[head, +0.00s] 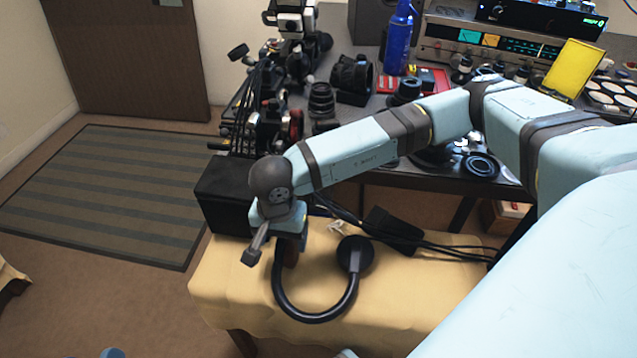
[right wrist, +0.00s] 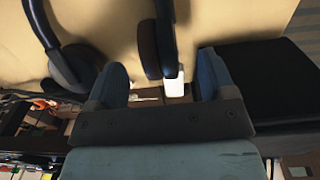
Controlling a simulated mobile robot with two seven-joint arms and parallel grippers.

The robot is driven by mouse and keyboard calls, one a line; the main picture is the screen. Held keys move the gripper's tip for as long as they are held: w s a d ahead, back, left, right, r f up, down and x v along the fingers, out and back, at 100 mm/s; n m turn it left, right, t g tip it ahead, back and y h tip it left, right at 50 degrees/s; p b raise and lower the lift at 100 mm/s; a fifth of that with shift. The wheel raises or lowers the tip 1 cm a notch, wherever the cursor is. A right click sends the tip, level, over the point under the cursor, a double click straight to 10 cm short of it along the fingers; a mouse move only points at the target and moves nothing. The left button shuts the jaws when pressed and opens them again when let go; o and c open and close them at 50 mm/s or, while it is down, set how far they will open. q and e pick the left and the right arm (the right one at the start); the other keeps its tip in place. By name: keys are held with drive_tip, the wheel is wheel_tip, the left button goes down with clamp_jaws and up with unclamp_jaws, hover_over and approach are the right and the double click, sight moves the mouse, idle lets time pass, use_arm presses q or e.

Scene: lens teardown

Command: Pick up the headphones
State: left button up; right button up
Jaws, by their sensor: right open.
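The black headphones (head: 318,318) lie on a yellow cloth, headband curving toward the front. One ear cup (head: 355,254) lies clear on the right; the other is largely hidden under my right gripper (head: 283,245). In the right wrist view, my right gripper (right wrist: 162,62) is open, its two fingers apart. A brown-padded ear cup (right wrist: 149,50) shows in the gap between them, with no clear grip on it. The other ear cup (right wrist: 72,66) is left of the fingers. My left gripper is not in view.
The cloth-covered table (head: 405,300) is bare in front of the headphones. A black box (head: 222,192) stands just behind left. A black adapter (head: 393,229) and cables lie behind right. The crowded workbench (head: 395,178) is beyond.

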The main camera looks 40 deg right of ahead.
sight(284, 249)
drive_tip(key=f+b, duration=0.1)
drive_tip(key=f, duration=0.4)
drive_tip(key=shift+s+b, duration=0.2)
drive_tip(key=shift+b, duration=0.1)
drive_tip(key=c, duration=1.1)
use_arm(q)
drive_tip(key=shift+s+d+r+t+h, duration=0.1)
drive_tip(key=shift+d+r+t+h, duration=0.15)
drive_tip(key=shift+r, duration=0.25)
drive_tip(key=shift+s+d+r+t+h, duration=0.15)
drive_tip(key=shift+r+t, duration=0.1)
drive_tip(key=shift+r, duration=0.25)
use_arm(e)
drive_tip(key=shift+c, duration=0.2)
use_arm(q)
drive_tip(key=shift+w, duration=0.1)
use_arm(e)
drive_tip(key=shift+r, duration=0.15)
